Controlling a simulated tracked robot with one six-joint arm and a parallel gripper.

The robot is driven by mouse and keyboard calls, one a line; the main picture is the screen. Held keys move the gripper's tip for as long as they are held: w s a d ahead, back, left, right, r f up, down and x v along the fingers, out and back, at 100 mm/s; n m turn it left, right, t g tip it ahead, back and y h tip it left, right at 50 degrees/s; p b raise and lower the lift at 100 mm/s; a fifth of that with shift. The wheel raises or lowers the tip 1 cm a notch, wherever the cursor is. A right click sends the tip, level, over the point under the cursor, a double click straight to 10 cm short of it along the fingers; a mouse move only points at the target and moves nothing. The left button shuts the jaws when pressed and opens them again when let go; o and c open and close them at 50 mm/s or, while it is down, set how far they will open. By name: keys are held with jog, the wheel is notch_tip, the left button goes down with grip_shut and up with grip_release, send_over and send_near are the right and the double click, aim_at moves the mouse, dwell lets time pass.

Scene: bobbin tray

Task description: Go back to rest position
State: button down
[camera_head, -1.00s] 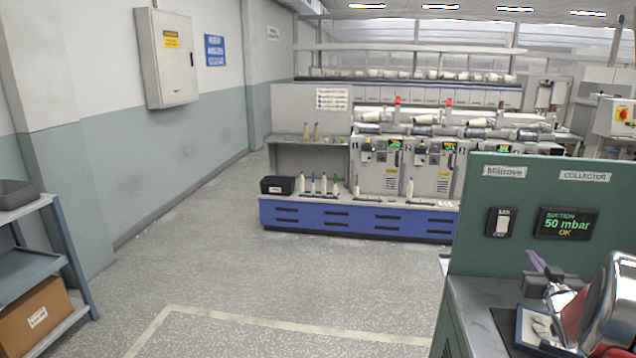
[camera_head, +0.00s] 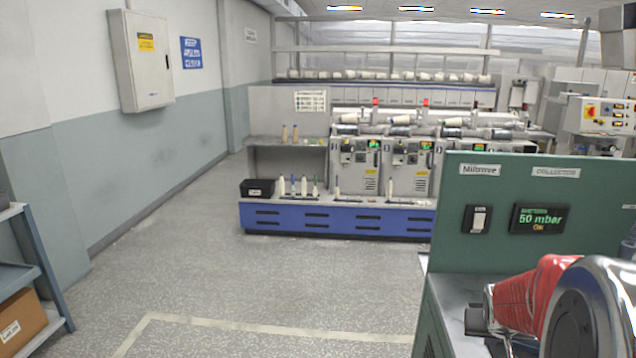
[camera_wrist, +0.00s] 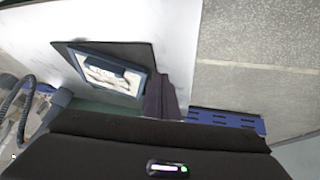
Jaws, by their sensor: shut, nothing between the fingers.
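My gripper (camera_wrist: 163,95) shows in the wrist view as dark purple-grey fingers pressed together, with nothing between them. Its black body fills the bottom of that view. Beyond the fingers, a blue-rimmed tray (camera_wrist: 133,88) with pale contents lies on a dark mat on a light bench top. In the head view my red and silver arm fills the lower right corner. It stands in front of the bench beside the green collector panel (camera_head: 480,250). My fingertips cannot be made out there, and the arm hides much of the bench top.
The green panel rises behind the bench, with a switch (camera_head: 477,219) and a display (camera_head: 539,219) reading 50 mbar. A shelf rack (camera_head: 30,270) stands at the left edge. Open floor (camera_head: 250,280) lies between, up to the blue-based machine (camera_head: 335,219).

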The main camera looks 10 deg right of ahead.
jog(key=s+a+r+n+y, duration=0.1)
jog(key=s+a, duration=0.4)
jog(key=a, duration=0.6)
jog(key=s+a+r+n+y, duration=0.2)
jog(key=s+a+r, duration=0.4)
jog(key=a, duration=0.5)
jog(key=s+a+r+n+y, duration=0.1)
jog(key=s+a+r, duration=0.3)
jog(key=a, duration=0.7)
jog(key=shift+s+a+n+t+y, duration=0.25)
jog(key=shift+s+n+t+y, duration=0.05)
jog(key=shift+s+n, duration=0.45)
